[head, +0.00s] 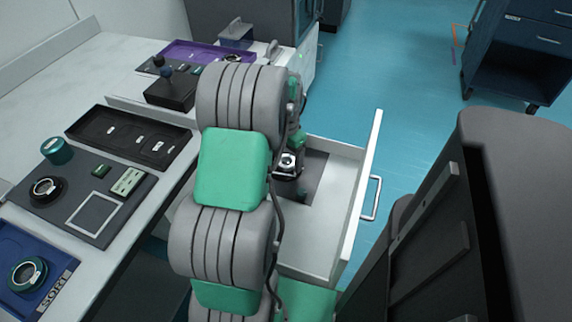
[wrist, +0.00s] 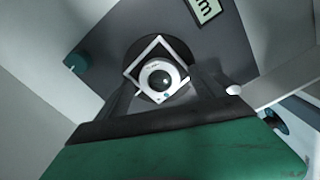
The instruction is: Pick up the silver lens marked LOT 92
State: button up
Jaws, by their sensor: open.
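A silver ring-shaped lens (wrist: 160,77) with a dark centre lies in the open drawer, inside a white square outline (wrist: 132,72). Small dark print shows on its rim, but I cannot read the lot mark. In the head view a small silver and black thing (head: 288,163), apparently the lens, shows beside my arm. My gripper (wrist: 163,88) is open over the drawer, its dark fingers on either side of the lens in the wrist view. I cannot tell whether they touch it. My arm hides part of the drawer in the head view.
A teal cylinder (wrist: 76,62) and a label card (wrist: 205,10) are in the drawer. The bench at left holds a black tray (head: 88,128), a blue tray (head: 10,247) and a teal cylinder (head: 57,150).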

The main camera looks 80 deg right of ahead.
jog(key=shift+c, duration=0.3)
jog(key=shift+r, duration=0.1)
jog(key=c, duration=1.6)
